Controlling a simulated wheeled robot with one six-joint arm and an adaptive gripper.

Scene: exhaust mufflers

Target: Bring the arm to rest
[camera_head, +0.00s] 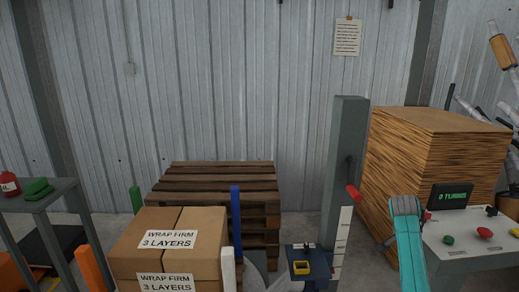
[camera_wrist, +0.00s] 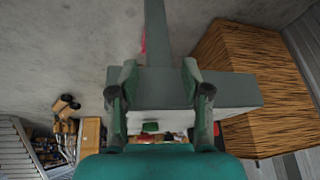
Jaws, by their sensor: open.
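My gripper (camera_wrist: 159,72) shows in the wrist view with its two dark green fingers wide apart and nothing held between them. Beyond the fingers is a grey block-like structure with a post (camera_wrist: 157,30); I cannot tell how far it is from the fingertips. In the head view, a teal link of my arm (camera_head: 409,245) rises at the lower right, in front of the control table. The gripper itself cannot be made out in the head view.
A grey post (camera_head: 346,150) with a red handle stands mid-right. A brown sheet stack (camera_head: 425,150) and a control table (camera_head: 470,250) are right. A grey side table (camera_head: 35,200) is left.

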